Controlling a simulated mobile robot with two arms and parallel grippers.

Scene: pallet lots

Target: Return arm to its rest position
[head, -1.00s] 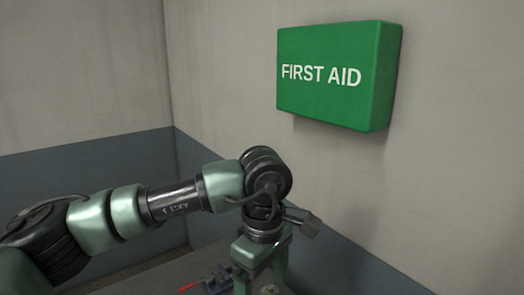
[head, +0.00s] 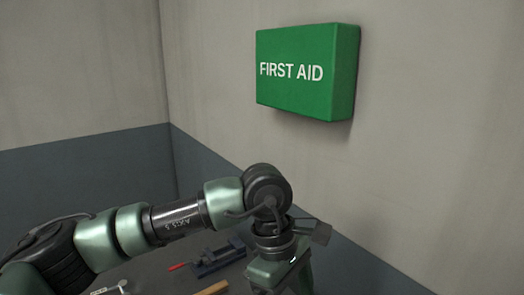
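My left arm comes in from the left and reaches across the lower part of the head view. Its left gripper (head: 282,279) hangs downward at the bottom edge, over the right part of a dark table top (head: 150,270). The fingertips are cut off by the picture's edge, so I cannot tell whether the gripper is open or holds anything. My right gripper is not in view.
A green FIRST AID box (head: 305,72) is fixed on the wall above and behind the arm. On the table lie a dark blue vise-like tool (head: 217,259), a small red item (head: 177,267) and a wooden piece (head: 212,288). Walls meet in a corner behind.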

